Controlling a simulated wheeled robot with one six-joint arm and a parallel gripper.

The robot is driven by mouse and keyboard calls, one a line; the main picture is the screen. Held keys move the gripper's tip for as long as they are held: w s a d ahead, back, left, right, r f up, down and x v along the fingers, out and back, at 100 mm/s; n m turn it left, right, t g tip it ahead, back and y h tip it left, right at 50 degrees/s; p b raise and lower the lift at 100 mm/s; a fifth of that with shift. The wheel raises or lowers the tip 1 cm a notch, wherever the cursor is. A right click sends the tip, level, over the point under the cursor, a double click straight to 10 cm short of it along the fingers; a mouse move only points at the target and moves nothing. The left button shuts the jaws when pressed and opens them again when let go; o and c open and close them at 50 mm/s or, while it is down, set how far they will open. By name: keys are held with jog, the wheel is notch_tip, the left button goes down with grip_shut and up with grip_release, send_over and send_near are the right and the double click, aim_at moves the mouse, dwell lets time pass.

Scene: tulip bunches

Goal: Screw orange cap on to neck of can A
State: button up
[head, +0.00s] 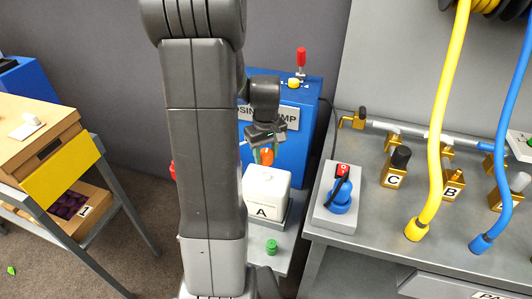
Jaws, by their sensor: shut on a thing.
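Can A (266,188) is a white can with a black letter A on its front. It stands upright on a grey platform in front of the blue dosing pump. The orange cap (267,157) is at the top of can A, where its neck is. My gripper (265,154) points down from above, with its fingers on either side of the orange cap, and is shut on it. I cannot tell whether the cap's threads are engaged, as the neck itself is hidden. My arm covers the area left of the can.
The blue dosing pump (293,150) with a red-handled valve stands close behind. A green cap (271,246) lies on the shelf in front of can A. To the right is a grey bench (345,232) with a red-button box (338,198), brass valves and hoses.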

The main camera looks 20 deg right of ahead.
aim_at(266, 175)
jog(key=shift+f+b, duration=1.8)
jog(key=shift+f, duration=0.7)
jog(key=shift+f+b, duration=0.65)
jog(key=shift+f, duration=0.4)
jog(key=shift+m, duration=0.4)
jog(key=m, duration=0.3)
jog(key=shift+m, duration=0.9)
jog(key=shift+m, duration=1.2)
jog(key=shift+m+p, duration=0.3)
jog(key=shift+m, duration=1)
